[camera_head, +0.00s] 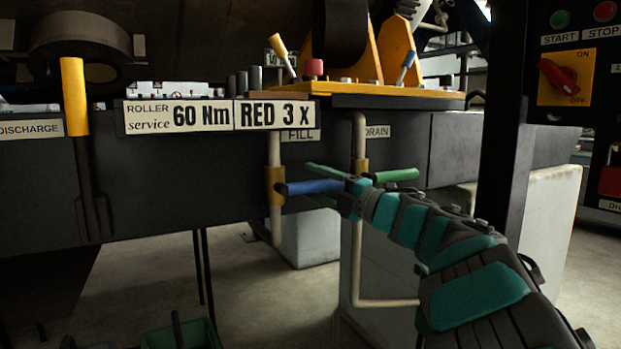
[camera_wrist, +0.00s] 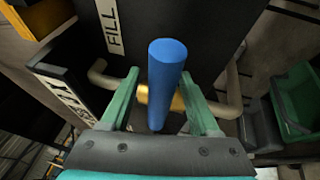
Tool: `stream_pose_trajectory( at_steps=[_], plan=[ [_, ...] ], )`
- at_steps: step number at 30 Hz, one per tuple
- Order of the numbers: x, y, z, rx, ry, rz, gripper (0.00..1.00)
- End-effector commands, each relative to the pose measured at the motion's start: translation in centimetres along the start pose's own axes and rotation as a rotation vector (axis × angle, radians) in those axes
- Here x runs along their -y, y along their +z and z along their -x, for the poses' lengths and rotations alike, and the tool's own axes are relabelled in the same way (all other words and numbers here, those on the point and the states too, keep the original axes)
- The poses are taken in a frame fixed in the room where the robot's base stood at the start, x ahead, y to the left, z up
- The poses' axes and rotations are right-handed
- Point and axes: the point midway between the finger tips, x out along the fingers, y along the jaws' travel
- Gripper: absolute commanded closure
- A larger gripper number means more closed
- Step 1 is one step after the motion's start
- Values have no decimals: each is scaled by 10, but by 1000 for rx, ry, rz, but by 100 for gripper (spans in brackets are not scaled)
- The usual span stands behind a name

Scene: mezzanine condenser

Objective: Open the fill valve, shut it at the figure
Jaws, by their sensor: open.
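The fill valve has a blue lever (camera_head: 308,187) on a brass body (camera_head: 274,186), set in a pale pipe under the FILL label (camera_head: 301,135). In the wrist view the blue lever (camera_wrist: 166,80) stands between the green fingers of my gripper (camera_wrist: 162,95). The fingers are open, with a visible gap on each side of the lever. In the head view my gripper (camera_head: 312,183) reaches in from the right around the lever's near part. The brass body (camera_wrist: 158,98) is partly hidden behind the lever in the wrist view. I cannot make out any fill gauge.
The drain valve's green lever (camera_head: 396,175) sits close behind my gripper, below the DRAIN label (camera_head: 377,131). A sign (camera_head: 219,116) reads "60 Nm" and "RED 3 x". A yellow-handled lever (camera_head: 74,97) is at left. A control panel with a red switch (camera_head: 560,77) is at right.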

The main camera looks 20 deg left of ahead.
Motion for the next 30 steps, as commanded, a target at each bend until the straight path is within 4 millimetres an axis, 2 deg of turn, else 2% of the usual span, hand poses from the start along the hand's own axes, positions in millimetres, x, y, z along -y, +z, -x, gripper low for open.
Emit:
stream_pose_trajectory(
  at_steps=[4, 11, 28, 30],
  plan=[
    [0, 0, -14, 2, 0, 0, 38],
    [0, 0, -15, 3, 0, 0, 38],
    [-1, 0, -15, 3, 1, 0, 100],
    [-1, 0, -15, 3, 2, 0, 100]
  ],
)
